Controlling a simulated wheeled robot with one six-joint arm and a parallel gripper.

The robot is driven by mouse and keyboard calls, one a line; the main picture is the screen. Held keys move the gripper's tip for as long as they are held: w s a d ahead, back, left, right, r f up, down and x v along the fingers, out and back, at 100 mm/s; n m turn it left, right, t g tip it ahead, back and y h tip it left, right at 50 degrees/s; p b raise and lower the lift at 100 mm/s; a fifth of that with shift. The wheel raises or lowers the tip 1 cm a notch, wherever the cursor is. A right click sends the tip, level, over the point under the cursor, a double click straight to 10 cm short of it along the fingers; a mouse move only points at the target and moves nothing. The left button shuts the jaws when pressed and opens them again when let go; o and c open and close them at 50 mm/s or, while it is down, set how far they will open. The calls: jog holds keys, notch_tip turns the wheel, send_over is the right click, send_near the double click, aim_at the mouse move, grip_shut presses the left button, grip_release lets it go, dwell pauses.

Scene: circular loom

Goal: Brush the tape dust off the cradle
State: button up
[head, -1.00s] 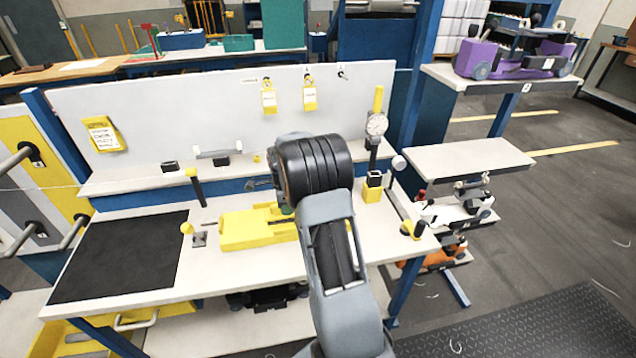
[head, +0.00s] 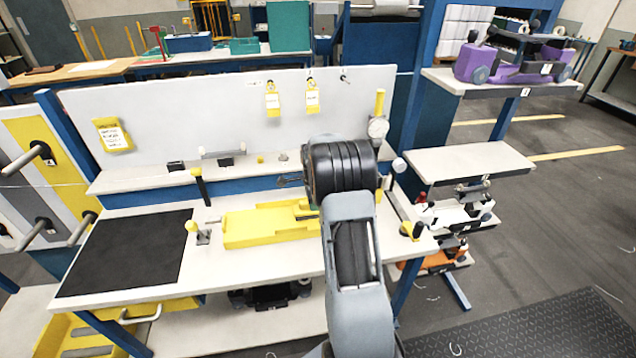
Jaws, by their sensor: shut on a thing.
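A long yellow fixture (head: 262,227), which looks like the cradle, lies on the middle of the white workbench. My black wrist and grey forearm stand in front of its right end and hide part of it. No tape dust can be made out on it at this size. A small dark piece of my gripper (head: 290,181) sticks out left of the wrist, above the fixture in the picture. The rest of my gripper is hidden behind the wrist. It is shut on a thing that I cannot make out. No brush can be clearly recognised.
A black mat (head: 130,252) covers the bench's left end. A black post with a yellow top (head: 199,185) and a small clamp with a yellow knob (head: 201,232) stand left of the fixture. A dial gauge (head: 378,128) stands at the back right. A shelf (head: 140,180) runs behind.

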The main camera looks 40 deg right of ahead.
notch_tip(320, 180, up, 3)
jog(key=shift+w+a+f, duration=0.15)
notch_tip(320, 180, up, 2)
jog(key=shift+p, duration=1)
jog(key=shift+r+p, duration=1.1)
jog(key=shift+r, duration=0.55)
